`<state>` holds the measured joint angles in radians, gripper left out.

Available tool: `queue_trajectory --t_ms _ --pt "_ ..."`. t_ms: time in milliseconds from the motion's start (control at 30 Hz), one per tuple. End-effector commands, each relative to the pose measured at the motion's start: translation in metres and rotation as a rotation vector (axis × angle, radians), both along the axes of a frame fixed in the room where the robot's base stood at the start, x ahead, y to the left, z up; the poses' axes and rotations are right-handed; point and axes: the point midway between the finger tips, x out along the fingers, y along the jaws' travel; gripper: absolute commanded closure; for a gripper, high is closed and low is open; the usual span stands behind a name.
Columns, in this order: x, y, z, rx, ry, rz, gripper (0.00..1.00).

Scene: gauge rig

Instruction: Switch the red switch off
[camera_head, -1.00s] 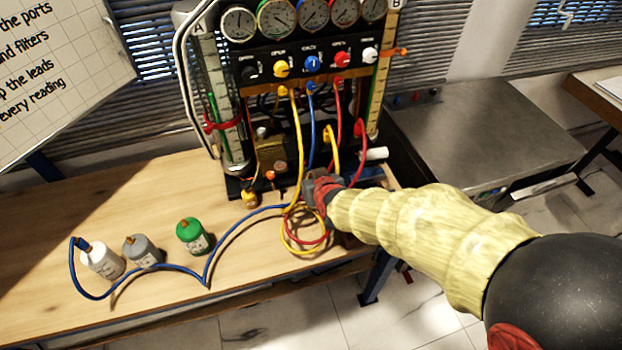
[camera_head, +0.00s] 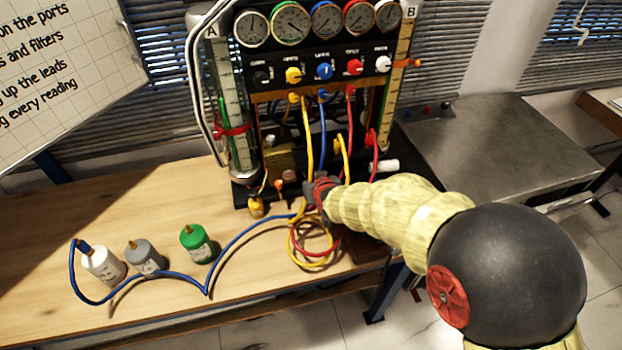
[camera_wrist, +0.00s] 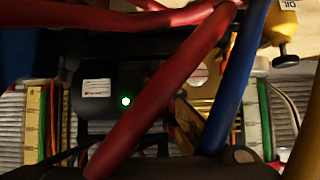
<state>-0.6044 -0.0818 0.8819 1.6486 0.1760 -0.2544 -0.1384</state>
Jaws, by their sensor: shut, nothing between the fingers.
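A red knob (camera_head: 354,67) is on the black panel of the gauge rig, between the blue and white knobs. Small red, blue and black controls also stand at the back of the steel bench, the red one (camera_head: 428,109) in the middle. I cannot tell from the picture which is the red switch, or its setting. My gripper (camera_head: 318,190) is shut and empty, low in front of the rig, among the hanging leads and well below the panel. The wrist view shows a red lead (camera_wrist: 150,105) and a blue lead (camera_wrist: 234,85) close up; no switch is recognisable there.
Yellow, blue and red leads hang from the panel and coil on the wooden table (camera_head: 170,200) by my gripper. White (camera_head: 104,266), grey (camera_head: 146,258) and green (camera_head: 197,244) bottles stand at the left. The steel bench (camera_head: 500,150) is mostly clear.

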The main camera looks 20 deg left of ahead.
Motion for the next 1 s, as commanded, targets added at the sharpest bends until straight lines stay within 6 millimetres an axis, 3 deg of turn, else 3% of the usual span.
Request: queue_trajectory --t_ms 167,1000 --pt "0.005 0.003 -0.014 -0.001 0.002 0.0 1.0" --pt "0.005 0.003 0.006 0.0 0.0 0.0 1.0"
